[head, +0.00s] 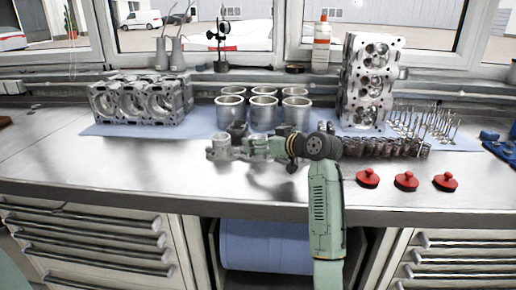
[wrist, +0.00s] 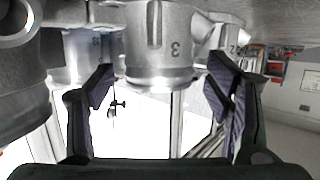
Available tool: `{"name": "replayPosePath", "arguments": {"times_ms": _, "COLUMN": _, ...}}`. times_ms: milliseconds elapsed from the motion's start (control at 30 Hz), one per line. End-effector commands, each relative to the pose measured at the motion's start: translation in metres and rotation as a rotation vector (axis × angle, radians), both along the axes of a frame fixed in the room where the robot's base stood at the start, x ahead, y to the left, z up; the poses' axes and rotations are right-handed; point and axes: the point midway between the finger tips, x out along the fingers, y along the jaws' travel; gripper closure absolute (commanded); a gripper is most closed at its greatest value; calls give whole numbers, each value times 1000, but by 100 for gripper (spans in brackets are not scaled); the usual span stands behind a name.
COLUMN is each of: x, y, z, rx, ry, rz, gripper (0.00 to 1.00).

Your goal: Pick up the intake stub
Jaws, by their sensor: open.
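A grey metal intake stub (wrist: 160,40), a short round part marked 3, hangs from the top of the wrist view, which looks upside down. My gripper (wrist: 160,85) is open, with one dark finger on each side of this stub. Gaps show between the fingers and the stub, and I cannot tell whether either touches it. In the head view, grey cast parts (head: 219,148) lie on the bench beside my wrist. My arm hides part of that group, and I cannot tell there which piece is the stub.
Several cylinder liners (head: 230,113) stand behind my gripper. An engine block (head: 140,100) is at left and an upright cylinder head (head: 368,85) at right. Springs (head: 395,148), valves (head: 425,125) and red caps (head: 406,181) lie to the right. The front left bench (head: 100,170) is clear.

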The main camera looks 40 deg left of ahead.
Motion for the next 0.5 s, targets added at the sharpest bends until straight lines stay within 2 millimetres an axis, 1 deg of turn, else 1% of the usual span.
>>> {"name": "replayPosePath", "arguments": {"times_ms": 33, "x": 2, "y": 7, "z": 0, "rx": -1, "ry": 4, "rz": 0, "gripper": 28}}
{"name": "replayPosePath", "arguments": {"times_ms": 133, "x": 4, "y": 14, "z": -3, "rx": -1, "ry": 1, "rz": -1, "gripper": 28}}
{"name": "replayPosePath", "arguments": {"times_ms": 367, "x": 5, "y": 16, "z": -5, "rx": 0, "ry": -2, "rz": -2, "gripper": 28}}
{"name": "replayPosePath", "arguments": {"times_ms": 400, "x": 5, "y": 16, "z": -5, "rx": 0, "ry": -2, "rz": -2, "gripper": 28}}
{"name": "replayPosePath", "arguments": {"times_ms": 500, "x": 5, "y": 16, "z": -5, "rx": 0, "ry": -1, "rz": -2, "gripper": 35}}
